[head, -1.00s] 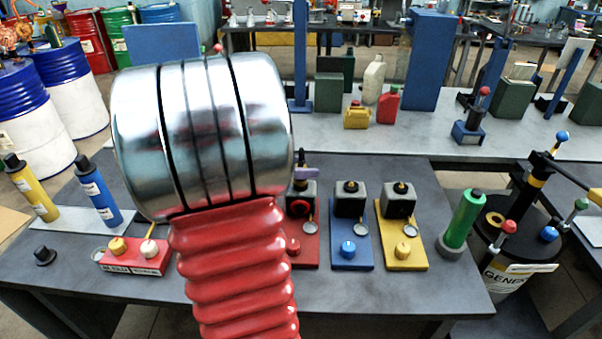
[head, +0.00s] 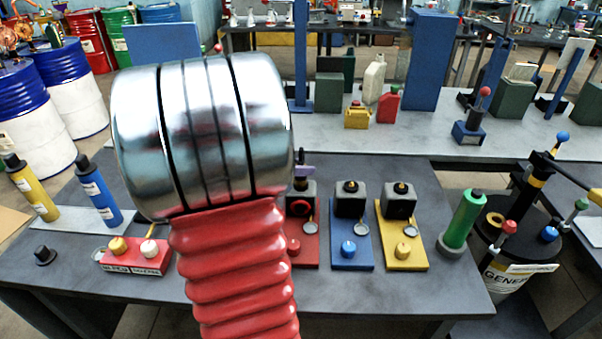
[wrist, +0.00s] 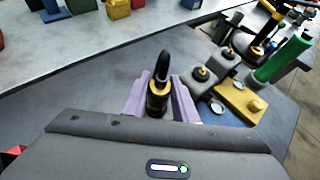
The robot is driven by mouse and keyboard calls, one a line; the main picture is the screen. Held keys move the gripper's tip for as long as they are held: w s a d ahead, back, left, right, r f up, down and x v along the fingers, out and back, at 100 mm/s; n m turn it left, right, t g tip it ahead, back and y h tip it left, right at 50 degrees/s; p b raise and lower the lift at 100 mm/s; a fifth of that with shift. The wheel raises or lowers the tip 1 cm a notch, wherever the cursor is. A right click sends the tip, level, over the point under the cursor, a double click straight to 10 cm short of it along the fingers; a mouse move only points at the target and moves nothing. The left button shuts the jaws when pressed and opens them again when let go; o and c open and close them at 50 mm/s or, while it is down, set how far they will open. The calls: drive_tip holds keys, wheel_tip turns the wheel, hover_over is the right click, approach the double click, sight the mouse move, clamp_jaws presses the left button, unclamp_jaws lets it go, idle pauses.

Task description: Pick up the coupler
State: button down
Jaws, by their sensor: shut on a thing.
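The coupler (wrist: 158,92), dark on top with a brass-coloured body, stands between the purple fingers of my gripper (wrist: 160,98) in the wrist view. The fingers are shut on it from both sides. In the head view, the dark top of the coupler (head: 302,157) and a bit of purple finger show just above the grey block on the red stand (head: 304,250). Most of my gripper is hidden there behind my large arm. I cannot tell whether the coupler still touches the block.
A blue stand (head: 348,252) and a yellow stand (head: 405,255) with similar grey blocks are close on the right. A green bottle (head: 464,222) stands beyond them. A red box with knobs (head: 137,262) is at left. The front of the dark table is clear.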

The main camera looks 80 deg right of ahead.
wheel_tip(320, 180, up, 10)
drive_tip(key=shift+r, duration=0.1)
idle(0.7)
idle(0.4)
